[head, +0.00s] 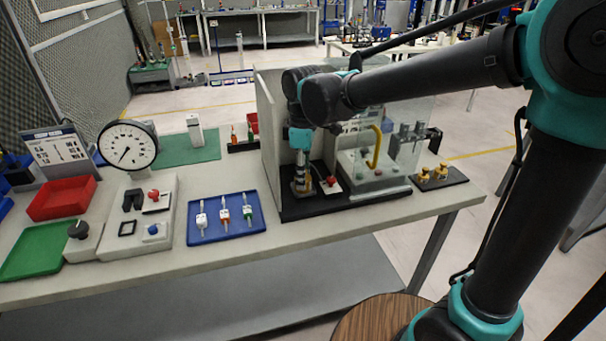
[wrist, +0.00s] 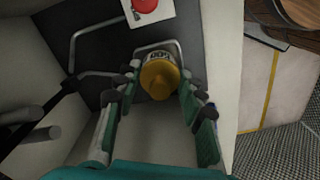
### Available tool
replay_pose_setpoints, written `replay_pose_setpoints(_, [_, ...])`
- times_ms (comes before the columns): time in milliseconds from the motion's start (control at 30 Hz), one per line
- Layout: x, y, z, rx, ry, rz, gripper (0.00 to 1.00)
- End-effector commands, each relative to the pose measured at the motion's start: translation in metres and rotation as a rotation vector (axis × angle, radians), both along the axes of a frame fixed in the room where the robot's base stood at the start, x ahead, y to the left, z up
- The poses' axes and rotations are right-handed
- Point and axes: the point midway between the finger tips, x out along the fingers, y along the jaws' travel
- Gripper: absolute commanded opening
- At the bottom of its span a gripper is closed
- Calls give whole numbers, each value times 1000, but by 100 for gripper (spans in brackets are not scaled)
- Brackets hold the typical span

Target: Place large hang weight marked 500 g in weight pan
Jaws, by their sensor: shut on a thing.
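The large hang weight (wrist: 160,79) is a brass-coloured cylinder with a pale band marked 500, seen from above in the wrist view. My gripper (wrist: 159,82) has its two fingers closed on either side of it. In the head view, my gripper (head: 301,180) reaches down inside the walled enclosure, near its left wall, low over the black base. Thin grey wire loops (wrist: 97,47) lie around and beyond the weight over a dark floor. I cannot make out the weight pan for sure; the weight and fingers hide what is beneath.
A white plate with a red button (head: 331,181) is right of my gripper. Pale walls (head: 268,130) stand close, and a clear panel with a yellow handle (head: 375,147) is to the right. Brass weights (head: 440,172) stand on a black tray outside. A blue tray (head: 227,235) lies left.

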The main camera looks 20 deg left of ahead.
Motion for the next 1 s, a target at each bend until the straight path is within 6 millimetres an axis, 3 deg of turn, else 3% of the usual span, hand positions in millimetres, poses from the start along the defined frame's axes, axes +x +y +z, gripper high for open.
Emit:
replay_pose_setpoints(333, [0,0,-3,0,0,0,0])
replay_pose_setpoints(367, [0,0,-3,0,0,0,40])
replay_pose_setpoints(533, [0,0,-3,0,0,0,60])
replay_pose_setpoints(833, [0,0,-2,0,0,0,60])
replay_pose_setpoints(1000, [0,0,13,0,0,0,60])
